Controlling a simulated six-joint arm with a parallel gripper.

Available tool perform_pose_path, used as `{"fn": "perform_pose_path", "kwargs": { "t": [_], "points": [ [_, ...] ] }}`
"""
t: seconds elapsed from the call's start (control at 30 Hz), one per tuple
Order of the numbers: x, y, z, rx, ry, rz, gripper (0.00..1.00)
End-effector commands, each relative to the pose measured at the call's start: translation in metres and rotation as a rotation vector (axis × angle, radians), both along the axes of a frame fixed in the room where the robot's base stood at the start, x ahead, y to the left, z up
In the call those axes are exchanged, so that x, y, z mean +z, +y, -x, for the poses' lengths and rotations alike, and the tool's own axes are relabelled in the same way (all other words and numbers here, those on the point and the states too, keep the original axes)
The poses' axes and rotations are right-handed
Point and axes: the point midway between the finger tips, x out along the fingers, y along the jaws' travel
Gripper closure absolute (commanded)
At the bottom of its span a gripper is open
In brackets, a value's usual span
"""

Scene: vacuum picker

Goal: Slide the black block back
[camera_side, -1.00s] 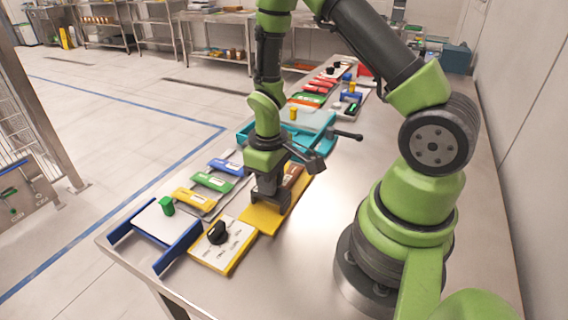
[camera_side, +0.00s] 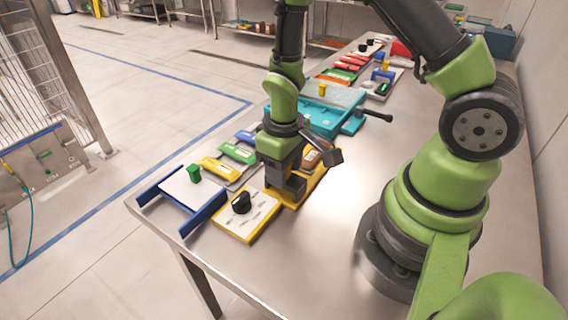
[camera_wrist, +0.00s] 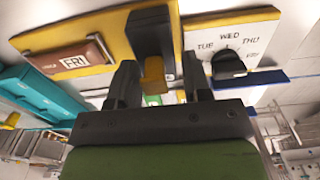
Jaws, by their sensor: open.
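The black block (camera_wrist: 151,38) stands on the yellow board (camera_wrist: 88,38) in the wrist view, towards the end nearer the dial panel. A yellow handle (camera_wrist: 153,76) sticks out from the block. My gripper (camera_wrist: 157,78) is open, with one finger on each side of this handle; I cannot tell whether either finger touches it. In the side view my gripper (camera_side: 285,192) is low over the yellow board (camera_side: 318,183). There it and the block merge into one dark shape.
A white panel with a black dial (camera_side: 241,203) and weekday names adjoins the board. Blue, green and yellow labelled pieces (camera_side: 220,168) lie beyond it. A white tray with blue rails (camera_side: 205,213) is at the left, a teal fixture (camera_side: 330,118) behind. The table's right side is clear.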

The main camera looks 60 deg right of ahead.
Motion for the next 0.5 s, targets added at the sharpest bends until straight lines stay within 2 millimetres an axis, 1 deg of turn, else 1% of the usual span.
{"fn": "perform_pose_path", "kwargs": {
  "t": [0.07, 0.17, 0.27, 0.5],
  "points": [
    [0.002, 0.0, 0.0, 0.0, -0.001, 0.0, 0.55],
    [0.011, 0.0, -0.001, -0.001, -0.003, 0.0, 0.55],
    [0.026, 0.0, -0.001, -0.001, -0.006, 0.0, 0.55],
    [0.068, 0.0, -0.001, 0.0, -0.008, 0.0, 0.55]
  ]
}}
